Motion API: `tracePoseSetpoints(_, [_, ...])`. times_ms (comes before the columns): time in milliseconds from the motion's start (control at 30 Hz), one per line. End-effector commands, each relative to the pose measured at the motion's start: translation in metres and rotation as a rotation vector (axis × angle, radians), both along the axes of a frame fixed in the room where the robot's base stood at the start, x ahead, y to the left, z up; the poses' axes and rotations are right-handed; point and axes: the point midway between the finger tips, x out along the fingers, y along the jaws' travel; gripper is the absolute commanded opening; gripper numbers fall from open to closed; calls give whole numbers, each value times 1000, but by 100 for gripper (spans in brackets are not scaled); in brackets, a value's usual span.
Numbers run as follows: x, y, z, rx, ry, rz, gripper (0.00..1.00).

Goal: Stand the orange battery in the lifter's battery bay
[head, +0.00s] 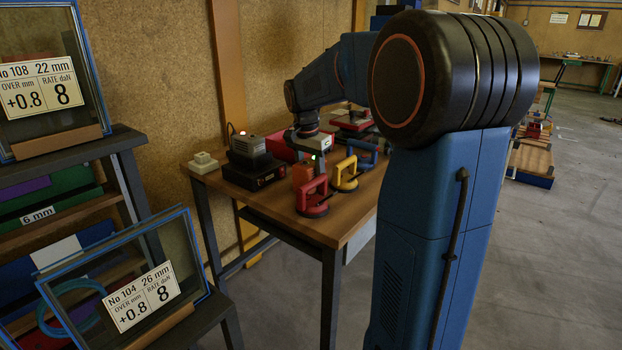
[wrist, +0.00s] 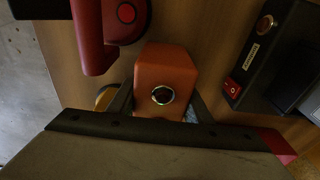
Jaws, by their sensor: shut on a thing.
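The orange battery (head: 301,174) is a small block among the tools on the wooden table. In the wrist view the battery (wrist: 166,66) shows a round metal-rimmed button on its face. My gripper (wrist: 163,100) is shut on it, with a finger on either side. In the head view my gripper (head: 311,155) reaches down over the table; whether the battery touches the tabletop I cannot tell. A red lifter (head: 314,194) with a handle and dark round base stands just in front of it, and shows in the wrist view (wrist: 95,38) at upper left. I cannot make out a battery bay.
A yellow lifter (head: 345,174) and a blue lifter (head: 361,153) stand to the right. A black box (head: 252,172) with a red switch (wrist: 232,88) lies left of the battery. A white block (head: 204,162) is at the table's left end. Glass frames (head: 120,290) lean at far left.

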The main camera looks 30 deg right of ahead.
Motion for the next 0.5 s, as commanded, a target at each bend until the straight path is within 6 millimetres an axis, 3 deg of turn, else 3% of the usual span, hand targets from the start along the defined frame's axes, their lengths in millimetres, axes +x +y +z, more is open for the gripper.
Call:
tracePoseSetpoints(167, [0, 0, -2, 0, -1, 0, 2])
tracePoseSetpoints(200, [0, 0, -3, 0, 0, 0, 50])
tracePoseSetpoints(267, [0, 0, -3, 0, 0, 0, 64])
tracePoseSetpoints(500, [0, 0, -2, 0, 0, 0, 64])
